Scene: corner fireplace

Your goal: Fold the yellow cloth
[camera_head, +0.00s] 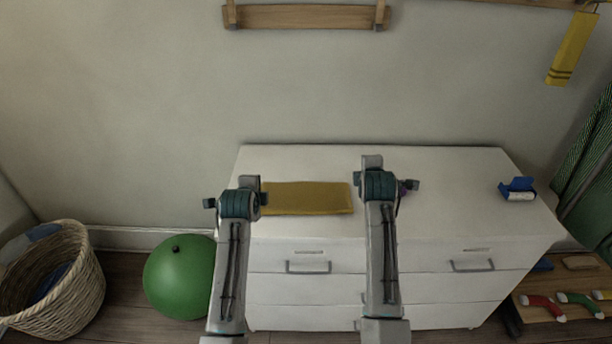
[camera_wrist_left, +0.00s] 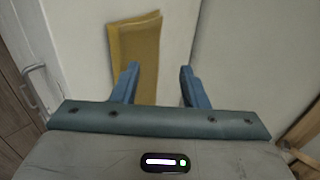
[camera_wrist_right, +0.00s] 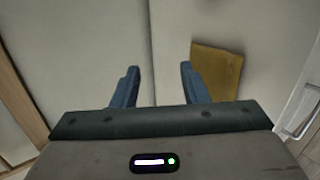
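The yellow cloth (camera_head: 306,198) lies flat as a neat narrow rectangle near the front of the white dresser top (camera_head: 430,200). Layered edges show in the left wrist view (camera_wrist_left: 140,45), so it looks folded over. It also shows in the right wrist view (camera_wrist_right: 222,70). My left gripper (camera_wrist_left: 158,72) is open and empty at the cloth's left end. My right gripper (camera_wrist_right: 158,72) is open and empty just beyond its right end. In the head view my arms hide the dresser surface below both grippers, and the fingertips are hard to see there.
A small blue-and-white object (camera_head: 518,189) sits at the dresser's right end. A striped yellow towel (camera_head: 571,48) hangs at the upper right. A green ball (camera_head: 178,278) and wicker basket (camera_head: 82,295) stand on the floor left. The dresser top behind the cloth is clear.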

